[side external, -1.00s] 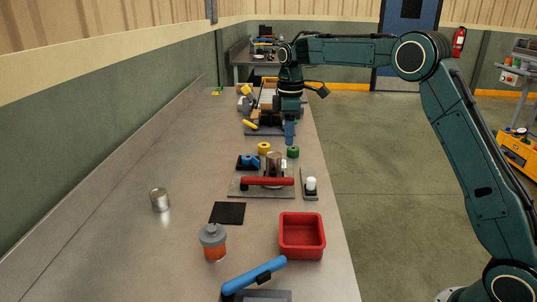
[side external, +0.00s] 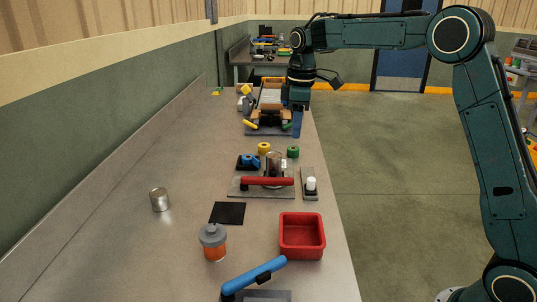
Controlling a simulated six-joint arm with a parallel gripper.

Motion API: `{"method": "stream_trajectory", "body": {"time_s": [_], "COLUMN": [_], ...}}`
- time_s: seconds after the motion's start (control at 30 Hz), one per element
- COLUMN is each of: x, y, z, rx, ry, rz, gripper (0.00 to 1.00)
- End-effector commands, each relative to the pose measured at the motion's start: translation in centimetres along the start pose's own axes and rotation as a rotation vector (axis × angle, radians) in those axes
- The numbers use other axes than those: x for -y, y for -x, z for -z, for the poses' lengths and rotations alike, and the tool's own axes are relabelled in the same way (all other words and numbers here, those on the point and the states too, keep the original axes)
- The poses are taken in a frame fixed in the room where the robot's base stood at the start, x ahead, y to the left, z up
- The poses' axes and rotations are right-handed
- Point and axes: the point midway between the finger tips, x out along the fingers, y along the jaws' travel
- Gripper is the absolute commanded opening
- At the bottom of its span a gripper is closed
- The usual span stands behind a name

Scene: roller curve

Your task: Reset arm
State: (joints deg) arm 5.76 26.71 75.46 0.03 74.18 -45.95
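My gripper (side external: 297,124) hangs from my dark green arm, pointing down above the right edge of the bench. Its blue fingertips look close together, but the view is too small to tell whether they are open or shut. Nothing is clearly seen in them.
On the bench (side external: 130,230) are a red-handled press (side external: 267,182), a white-topped button block (side external: 310,184), a black mat (side external: 228,213), a red bin (side external: 302,236), an orange jar (side external: 213,243), a metal can (side external: 159,200) and a roller fixture (side external: 268,120). The left side is mostly clear.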

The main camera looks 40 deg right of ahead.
Motion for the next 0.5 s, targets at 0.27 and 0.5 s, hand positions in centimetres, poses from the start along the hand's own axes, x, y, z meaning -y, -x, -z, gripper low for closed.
{"method": "stream_trajectory", "body": {"time_s": [0.27, 0.5], "x": [4.5, 8.4], "y": [4.1, 6.4], "z": [-3.1, -6.2], "rx": [-0.058, -0.111], "ry": [-0.116, -0.22], "rz": [-0.049, -0.083], "gripper": [0.4, 0.4]}}
